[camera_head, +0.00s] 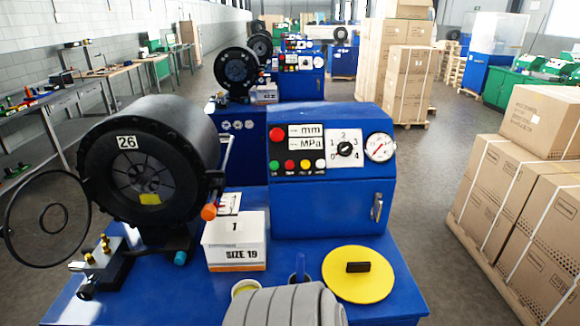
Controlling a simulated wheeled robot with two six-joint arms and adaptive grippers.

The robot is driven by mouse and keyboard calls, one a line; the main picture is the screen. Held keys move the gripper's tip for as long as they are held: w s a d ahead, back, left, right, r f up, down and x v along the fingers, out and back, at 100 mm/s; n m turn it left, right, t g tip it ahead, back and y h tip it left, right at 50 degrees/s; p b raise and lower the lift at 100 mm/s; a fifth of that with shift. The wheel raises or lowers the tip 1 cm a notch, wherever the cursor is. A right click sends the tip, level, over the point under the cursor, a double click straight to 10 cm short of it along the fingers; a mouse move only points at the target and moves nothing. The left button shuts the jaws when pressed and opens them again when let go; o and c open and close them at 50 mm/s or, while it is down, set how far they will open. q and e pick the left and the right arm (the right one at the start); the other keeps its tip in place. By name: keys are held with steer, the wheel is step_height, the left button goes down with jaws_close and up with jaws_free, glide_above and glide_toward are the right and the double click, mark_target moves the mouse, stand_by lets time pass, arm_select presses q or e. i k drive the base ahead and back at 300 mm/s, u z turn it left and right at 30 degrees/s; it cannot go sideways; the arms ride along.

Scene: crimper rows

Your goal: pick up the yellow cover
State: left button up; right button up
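The yellow cover (345,285) is a flat round disc with a black block handle (358,267) on top. It lies on the blue worktop (402,290) near the front right edge, in front of the blue control cabinet. Neither of my grippers is in view.
A black crimper head (150,140) marked 26 stands at left. A white box (234,246) marked SIZE 19 sits left of the cover. A ridged grey object (285,308) stands close by, partly cut off. Stacked cartons (540,210) fill the floor at right.

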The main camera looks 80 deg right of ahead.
mark_target(356, 274)
steer(key=z, duration=0.05)
steer(key=i, duration=0.9)
steer(key=z, duration=2.75)
